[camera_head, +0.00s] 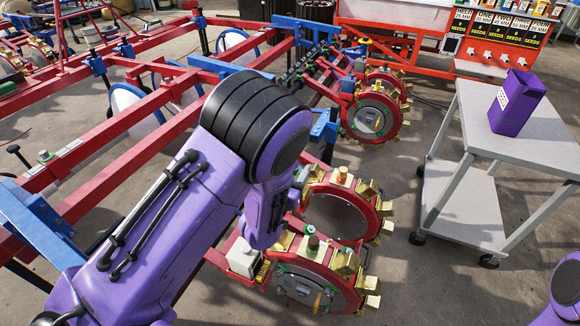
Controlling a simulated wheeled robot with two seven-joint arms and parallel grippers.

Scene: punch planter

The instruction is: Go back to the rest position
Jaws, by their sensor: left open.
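My left arm comes in from the lower left and bends at a black joint in the middle of the view. Its purple forearm points down toward the punch planter's wheels. My left gripper (257,264) is at its lower end, open, beside the nearest punch wheel (318,281). Its fingers are small and hard to make out, and I see nothing held in them. Only a purple part of my right arm shows at the lower right edge; the right gripper is out of view. The planter's red frame (150,107) runs diagonally behind my left arm.
More punch wheels (371,113) with gold cups lie farther back. A grey cart (520,135) carrying a purple box (515,103) stands at the right. A red seed rack (490,50) stands at the back. Concrete floor is clear between the wheels and the cart.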

